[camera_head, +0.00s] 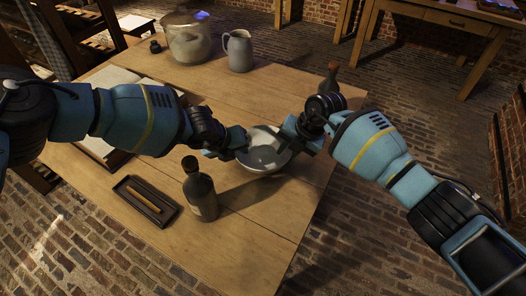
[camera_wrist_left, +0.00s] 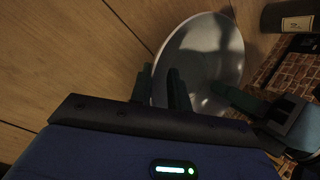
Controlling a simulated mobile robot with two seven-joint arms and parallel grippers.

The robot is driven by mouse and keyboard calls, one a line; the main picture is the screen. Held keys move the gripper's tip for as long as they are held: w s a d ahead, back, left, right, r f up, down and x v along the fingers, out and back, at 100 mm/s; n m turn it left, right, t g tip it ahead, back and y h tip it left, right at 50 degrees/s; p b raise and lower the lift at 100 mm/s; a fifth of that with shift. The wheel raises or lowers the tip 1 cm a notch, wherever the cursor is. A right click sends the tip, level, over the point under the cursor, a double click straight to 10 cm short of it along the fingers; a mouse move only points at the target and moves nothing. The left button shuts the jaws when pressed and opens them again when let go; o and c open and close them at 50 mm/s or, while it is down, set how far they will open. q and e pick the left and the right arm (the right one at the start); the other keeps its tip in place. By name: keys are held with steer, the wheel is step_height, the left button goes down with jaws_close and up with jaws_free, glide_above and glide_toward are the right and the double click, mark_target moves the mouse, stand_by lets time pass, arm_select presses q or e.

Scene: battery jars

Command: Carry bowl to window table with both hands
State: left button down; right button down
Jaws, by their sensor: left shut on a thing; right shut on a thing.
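A shiny grey bowl (camera_head: 262,160) is at the right part of the wooden table (camera_head: 260,211) in the head view. It also shows in the left wrist view (camera_wrist_left: 205,50). My left gripper (camera_head: 240,151) is shut on the bowl's left rim; its fingers (camera_wrist_left: 161,88) straddle the rim in the left wrist view. My right gripper (camera_head: 291,139) is shut on the bowl's right rim, its fingertips partly hidden by the arm. I cannot tell whether the bowl touches the tabletop. Another table (camera_head: 446,22) stands at the upper right; I cannot tell whether it is the window table.
A dark bottle (camera_head: 200,192) stands close to the bowl's lower left. Another bottle (camera_head: 330,77) stands behind my right gripper. A tray (camera_head: 145,200), a jug (camera_head: 238,50) and a glass jar (camera_head: 188,42) share the table. Brick floor (camera_head: 395,75) lies open to the right.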

arm_select(q)
steer(key=shift+r, duration=0.1)
arm_select(e)
steer(key=shift+r, duration=0.1)
